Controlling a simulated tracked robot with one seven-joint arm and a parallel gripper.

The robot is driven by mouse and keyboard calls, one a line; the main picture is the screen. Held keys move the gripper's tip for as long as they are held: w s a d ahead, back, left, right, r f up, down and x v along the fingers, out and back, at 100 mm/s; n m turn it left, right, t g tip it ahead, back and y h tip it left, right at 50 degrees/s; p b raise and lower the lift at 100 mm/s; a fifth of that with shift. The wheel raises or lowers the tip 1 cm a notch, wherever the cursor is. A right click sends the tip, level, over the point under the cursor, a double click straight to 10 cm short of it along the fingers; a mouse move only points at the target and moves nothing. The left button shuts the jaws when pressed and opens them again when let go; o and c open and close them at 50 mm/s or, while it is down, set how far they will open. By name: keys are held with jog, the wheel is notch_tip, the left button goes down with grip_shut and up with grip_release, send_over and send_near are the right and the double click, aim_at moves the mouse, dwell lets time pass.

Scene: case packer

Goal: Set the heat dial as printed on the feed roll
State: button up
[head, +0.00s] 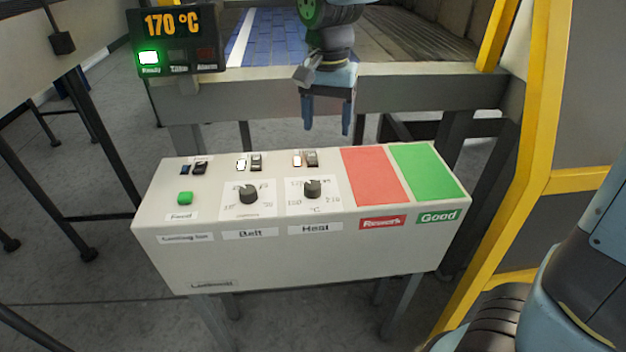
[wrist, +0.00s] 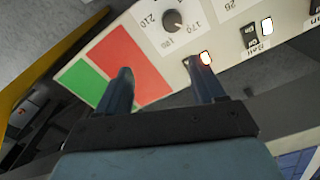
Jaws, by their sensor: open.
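The heat dial (head: 313,189) is a dark round knob on a white scale plate marked °C, above the "Heal"-looking label on the grey control box (head: 310,258). Its pointer setting is too small to read surely. In the wrist view the dial (wrist: 173,20) shows at the top, with 210 and 170 among its numbers. My gripper (head: 326,127) is open and empty, above and behind the box's far edge. In the wrist view my gripper's fingers (wrist: 160,68) are apart, short of the dial. I cannot make out a feed roll with print in either view.
A display (head: 173,25) reads 170 °C with a lit green lamp. A belt dial (head: 249,194) and green button (head: 185,198) lie left of the heat dial. Rocker switches (head: 305,158) stand behind it. Red (head: 374,175) and green (head: 427,171) pads lie right. A yellow frame (head: 535,130) stands at right.

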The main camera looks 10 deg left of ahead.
aim_at(313, 183)
jog(key=a+f, duration=0.1)
jog(key=f, duration=0.4)
jog(key=a+f, duration=0.1)
jog(key=f, duration=0.9)
jog(key=shift+s+a+f, duration=0.15)
jog(key=shift+s+a, duration=0.2)
jog(key=shift+a, duration=0.05)
jog(key=shift+c, duration=0.4)
jog(key=shift+d, duration=0.1)
jog(key=c, duration=1)
jog(key=shift+o, duration=0.2)
